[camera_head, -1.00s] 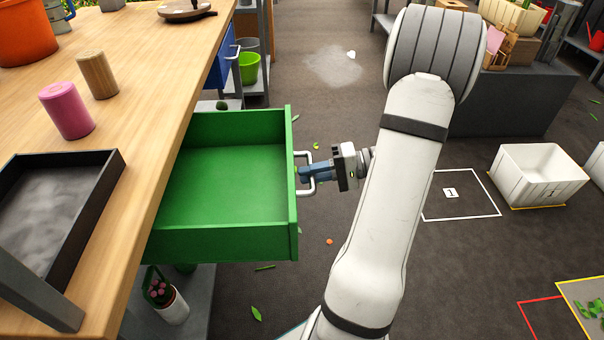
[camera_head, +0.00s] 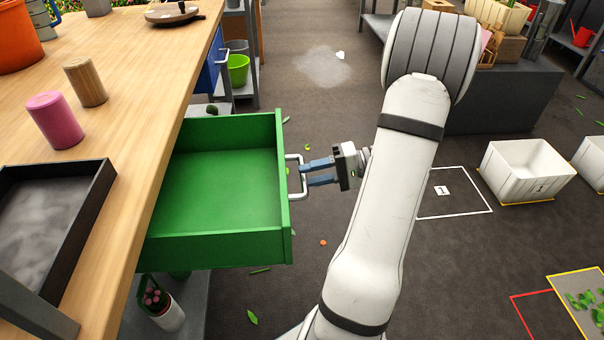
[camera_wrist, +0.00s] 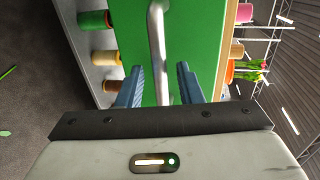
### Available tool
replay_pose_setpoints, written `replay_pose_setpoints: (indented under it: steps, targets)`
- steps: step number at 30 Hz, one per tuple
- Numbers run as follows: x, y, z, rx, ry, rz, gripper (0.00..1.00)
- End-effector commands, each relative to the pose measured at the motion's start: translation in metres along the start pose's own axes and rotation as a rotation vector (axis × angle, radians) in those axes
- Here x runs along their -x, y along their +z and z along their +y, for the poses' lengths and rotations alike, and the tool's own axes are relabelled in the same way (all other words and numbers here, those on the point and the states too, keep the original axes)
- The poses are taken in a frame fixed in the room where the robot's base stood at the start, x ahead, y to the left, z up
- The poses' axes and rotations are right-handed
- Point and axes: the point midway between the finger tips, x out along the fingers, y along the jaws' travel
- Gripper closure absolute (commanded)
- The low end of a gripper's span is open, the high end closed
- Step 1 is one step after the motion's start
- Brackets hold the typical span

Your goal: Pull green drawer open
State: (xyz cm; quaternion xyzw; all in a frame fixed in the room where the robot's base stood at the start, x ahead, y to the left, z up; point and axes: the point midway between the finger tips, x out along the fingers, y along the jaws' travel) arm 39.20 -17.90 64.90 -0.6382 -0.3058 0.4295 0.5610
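The green drawer (camera_head: 215,195) stands pulled out from under the wooden workbench top, and its inside looks empty. Its metal bar handle (camera_head: 291,177) is on the front panel. My gripper (camera_head: 306,173) is at the handle with its blue fingers spread apart. In the wrist view the handle (camera_wrist: 157,45) runs between the two open fingers (camera_wrist: 160,82), with visible gaps on both sides. The drawer's green front (camera_wrist: 190,40) lies just beyond the fingertips.
The workbench (camera_head: 130,135) on the left bears a black tray (camera_head: 90,200), a pink cylinder (camera_head: 55,120) and a wooden cylinder (camera_head: 86,82). A potted plant (camera_head: 163,305) stands below the drawer. A white crate (camera_head: 525,172) sits at right; the floor between is mostly clear.

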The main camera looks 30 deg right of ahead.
Motion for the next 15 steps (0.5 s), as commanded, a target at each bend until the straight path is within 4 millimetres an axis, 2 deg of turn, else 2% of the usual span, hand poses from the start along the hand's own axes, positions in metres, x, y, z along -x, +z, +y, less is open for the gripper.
replay_pose_setpoints:
  steps: [1, 6, 10, 15]
  targets:
    - [0.011, -0.001, -0.003, -0.001, 0.000, 0.005, 0.67]
    - [0.038, -0.001, -0.002, -0.001, 0.000, 0.003, 0.67]
    - [0.050, -0.002, -0.001, 0.000, 0.001, 0.001, 0.67]
    - [0.053, -0.001, 0.000, -0.001, 0.000, -0.002, 0.67]
